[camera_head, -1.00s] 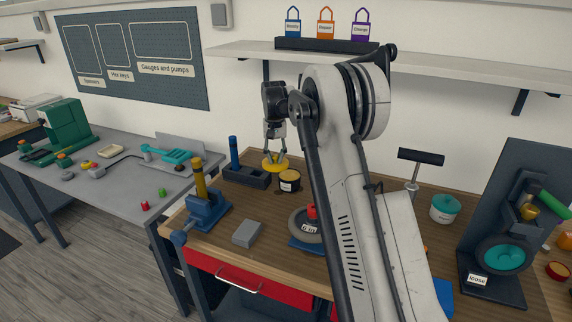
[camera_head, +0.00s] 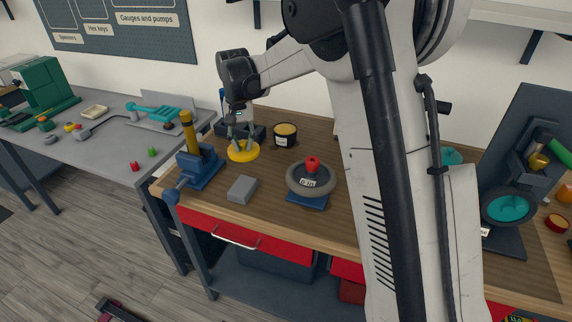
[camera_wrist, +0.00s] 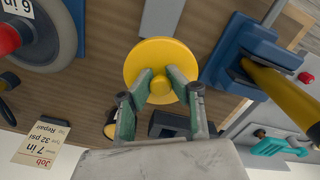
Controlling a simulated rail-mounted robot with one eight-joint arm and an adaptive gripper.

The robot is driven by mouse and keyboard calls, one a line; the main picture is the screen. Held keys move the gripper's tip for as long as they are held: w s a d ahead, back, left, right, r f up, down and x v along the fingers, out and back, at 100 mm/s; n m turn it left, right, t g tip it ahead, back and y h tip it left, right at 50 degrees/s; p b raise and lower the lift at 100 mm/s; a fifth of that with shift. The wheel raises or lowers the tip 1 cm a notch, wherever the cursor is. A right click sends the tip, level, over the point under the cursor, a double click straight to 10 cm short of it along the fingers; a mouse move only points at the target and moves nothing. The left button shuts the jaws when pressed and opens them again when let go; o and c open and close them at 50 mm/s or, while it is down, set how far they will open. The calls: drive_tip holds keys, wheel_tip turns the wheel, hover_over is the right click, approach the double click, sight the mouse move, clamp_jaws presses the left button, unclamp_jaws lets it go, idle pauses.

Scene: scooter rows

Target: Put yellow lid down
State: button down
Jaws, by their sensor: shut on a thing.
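The yellow lid (camera_head: 243,152) is a round disc with a raised knob in its middle. It shows face-on in the wrist view (camera_wrist: 141,58). My gripper (camera_head: 241,136) is shut on the knob, one green-grey finger on each side in the wrist view (camera_wrist: 161,87). The lid is low over the wooden workbench (camera_head: 268,186); I cannot tell whether it touches the top. A dark tin (camera_head: 285,140) with a yellowish open top stands just right of the lid, apart from it.
A blue vise (camera_head: 200,168) holding a yellow upright handle (camera_head: 190,130) stands close left of the lid. A grey block (camera_head: 242,189) lies in front. A wheel (camera_head: 311,180) on a blue base is at right. A dark rack (camera_head: 226,131) is behind. Bare wood lies between block and wheel.

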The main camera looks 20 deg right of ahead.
drive_tip(key=shift+s+a+f, duration=0.2)
drive_tip(key=shift+s+a, duration=0.1)
drive_tip(key=shift+s, duration=0.2)
drive_tip(key=shift+d+f, duration=0.2)
hover_over(271, 165)
wheel_tip(271, 165, down, 7)
drive_tip(key=shift+r+p, duration=0.15)
drive_tip(key=shift+p, duration=0.2)
drive_tip(key=shift+f, duration=2)
drive_tip(key=shift+f, duration=0.2)
drive_tip(key=c, duration=1.7)
unclamp_jaws()
drive_tip(key=shift+r, duration=0.1)
drive_tip(key=shift+r, duration=0.1)
